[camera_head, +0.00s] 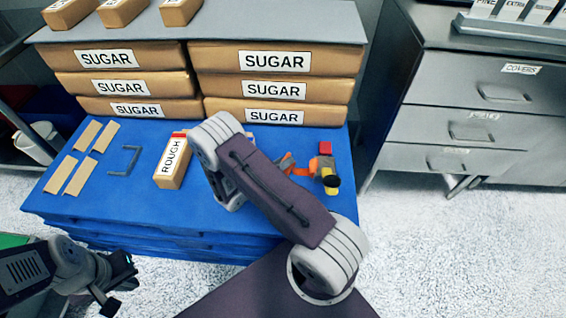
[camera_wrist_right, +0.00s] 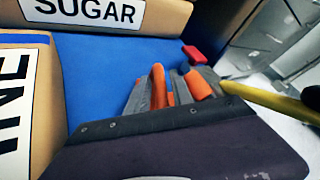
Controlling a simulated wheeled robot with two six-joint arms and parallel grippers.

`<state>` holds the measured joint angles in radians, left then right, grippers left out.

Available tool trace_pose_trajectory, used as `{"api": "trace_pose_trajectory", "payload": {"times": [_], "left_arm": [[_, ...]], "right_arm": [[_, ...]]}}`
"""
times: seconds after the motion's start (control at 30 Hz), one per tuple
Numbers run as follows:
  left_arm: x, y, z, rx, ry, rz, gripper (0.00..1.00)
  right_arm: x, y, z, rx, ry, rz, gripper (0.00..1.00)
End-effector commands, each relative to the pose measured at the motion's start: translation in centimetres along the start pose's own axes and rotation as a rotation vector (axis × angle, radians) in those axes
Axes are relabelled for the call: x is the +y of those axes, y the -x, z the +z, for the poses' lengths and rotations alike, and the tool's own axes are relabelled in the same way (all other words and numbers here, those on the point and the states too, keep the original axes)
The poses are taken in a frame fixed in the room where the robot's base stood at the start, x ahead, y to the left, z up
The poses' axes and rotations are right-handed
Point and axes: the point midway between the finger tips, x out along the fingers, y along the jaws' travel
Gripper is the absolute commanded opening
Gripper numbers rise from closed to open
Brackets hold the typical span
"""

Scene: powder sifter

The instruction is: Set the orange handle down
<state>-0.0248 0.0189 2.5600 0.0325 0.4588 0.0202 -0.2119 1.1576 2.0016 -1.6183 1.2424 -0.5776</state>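The orange handle (camera_head: 287,165) is on the right side of the blue table, partly hidden behind my right arm. In the right wrist view its orange parts (camera_wrist_right: 158,86) show between and beside the grey fingers of my right gripper (camera_wrist_right: 172,90), which looks shut on it. How far it is above the table is hard to tell. In the head view the right fingers are mostly hidden near the handle. My left gripper (camera_head: 118,285) is at the lower left, off the table's front, empty, with its fingers apart.
A ROUGH package (camera_head: 172,168) stands left of my right arm. A grey handle (camera_head: 124,160) and several tan strips (camera_head: 75,176) lie at the left. A red block (camera_head: 325,147) and a yellow-and-black tool (camera_head: 332,185) are close by at the right. Stacked SUGAR bags (camera_head: 275,90) line the back.

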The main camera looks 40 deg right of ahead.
Motion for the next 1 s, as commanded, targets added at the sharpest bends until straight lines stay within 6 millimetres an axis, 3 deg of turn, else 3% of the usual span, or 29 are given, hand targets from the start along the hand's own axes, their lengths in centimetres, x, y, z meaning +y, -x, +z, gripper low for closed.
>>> {"api": "trace_pose_trajectory", "payload": {"times": [0.4,1.0], "left_arm": [[0.0,0.5,-0.1,0.000,0.000,0.000,0.00],[0.1,4.3,-0.5,0.000,0.000,0.000,0.00]], "right_arm": [[-0.2,0.5,0.4,-0.001,0.000,0.002,0.36],[-0.2,11.1,0.4,-0.002,-0.001,0.003,0.36]]}}
